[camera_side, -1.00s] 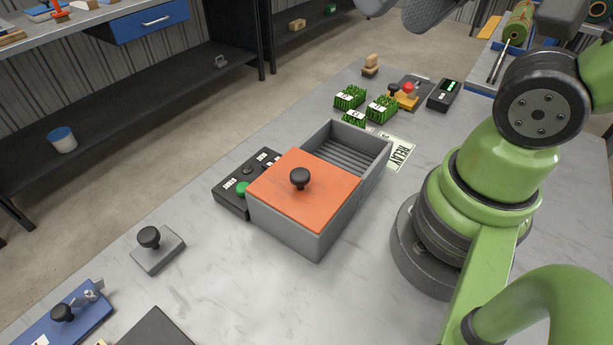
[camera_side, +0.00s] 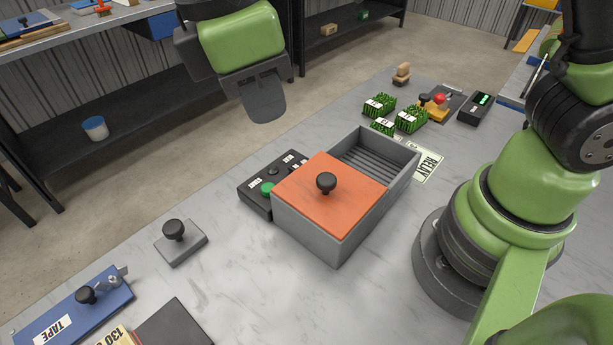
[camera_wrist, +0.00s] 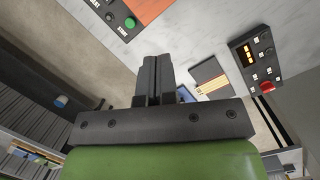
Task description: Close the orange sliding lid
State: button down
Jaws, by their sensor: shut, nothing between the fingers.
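The orange lid (camera_side: 318,205) with a black round knob (camera_side: 326,182) covers the near part of a grey box (camera_side: 335,244). The far part of the box (camera_side: 375,153) is uncovered and shows a ribbed inside. My gripper (camera_side: 264,112) is in the air behind and to the left of the box, well apart from the lid, with its fingers pointing down. In the wrist view my gripper (camera_wrist: 153,75) is shut and empty. An orange corner of the lid (camera_wrist: 148,8) shows at the top of that view.
A black button panel (camera_side: 258,193) with a green button sits against the box's left side. Several turf pieces (camera_side: 408,119) lie beyond it. A grey block with a knob (camera_side: 181,243) and a blue tape holder (camera_side: 85,305) stand at the lower left. The table between is clear.

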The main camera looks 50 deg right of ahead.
jog(key=a+f+n+h, duration=0.2)
jog(key=a+f+n, duration=0.1)
jog(key=f, duration=0.1)
send_near(317, 198)
notch_tip(317, 198, down, 4)
jog(key=a, duration=0.2)
jog(key=d, duration=0.2)
jog(key=shift+d+f, duration=0.2)
jog(key=shift+d, duration=0.2)
jog(key=shift+s+d, duration=0.15)
jog(key=shift+d, duration=0.4)
jog(key=d, duration=1.2)
jog(key=shift+d, duration=0.35)
